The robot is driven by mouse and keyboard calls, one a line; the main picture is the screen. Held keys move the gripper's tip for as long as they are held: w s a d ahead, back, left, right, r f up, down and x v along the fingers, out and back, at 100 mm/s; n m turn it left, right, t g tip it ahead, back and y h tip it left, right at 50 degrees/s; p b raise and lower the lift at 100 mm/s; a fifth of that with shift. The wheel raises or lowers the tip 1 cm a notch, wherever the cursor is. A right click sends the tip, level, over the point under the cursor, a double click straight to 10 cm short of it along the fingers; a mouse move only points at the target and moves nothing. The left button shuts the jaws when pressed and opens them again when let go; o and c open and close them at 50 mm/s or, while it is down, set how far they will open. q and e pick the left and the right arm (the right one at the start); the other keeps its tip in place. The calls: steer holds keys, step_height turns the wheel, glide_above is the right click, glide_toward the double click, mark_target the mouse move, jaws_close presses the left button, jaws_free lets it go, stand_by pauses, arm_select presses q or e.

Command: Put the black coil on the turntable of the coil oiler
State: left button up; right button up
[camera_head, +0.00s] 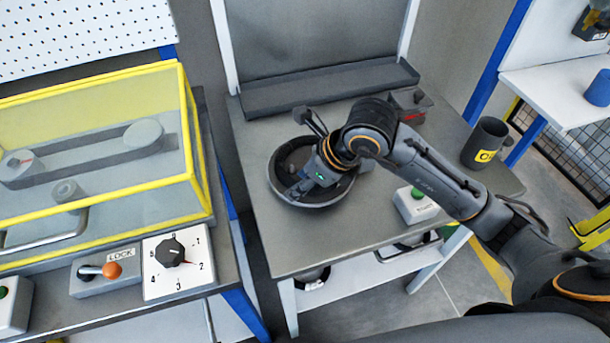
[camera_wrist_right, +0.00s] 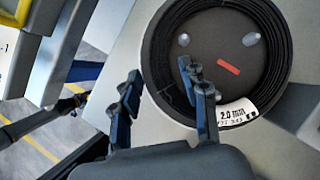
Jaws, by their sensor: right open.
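The black coil (camera_head: 276,178) is a dark wound ring at the turntable (camera_head: 291,156) of the coil oiler, on the grey table. In the right wrist view the coil (camera_wrist_right: 158,48) lies flat around the turntable's dark disc (camera_wrist_right: 215,42), which has pale pins and a red mark. A white "2.0 mm" label (camera_wrist_right: 236,113) is on the coil's near side. My right gripper (camera_head: 297,152) is over the ring. In the wrist view the gripper (camera_wrist_right: 160,90) is open and empty, one finger over the coil and one outside it. Contact cannot be told. My left gripper is out of view.
A grey box with a green button (camera_head: 417,205) stands right of the turntable, below my arm. A dark mug (camera_head: 485,143) stands at the table's right. A yellow-framed glass machine (camera_head: 100,150) fills the left. The table is clear in front of the turntable.

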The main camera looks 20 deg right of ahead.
steer(key=v, duration=1.2)
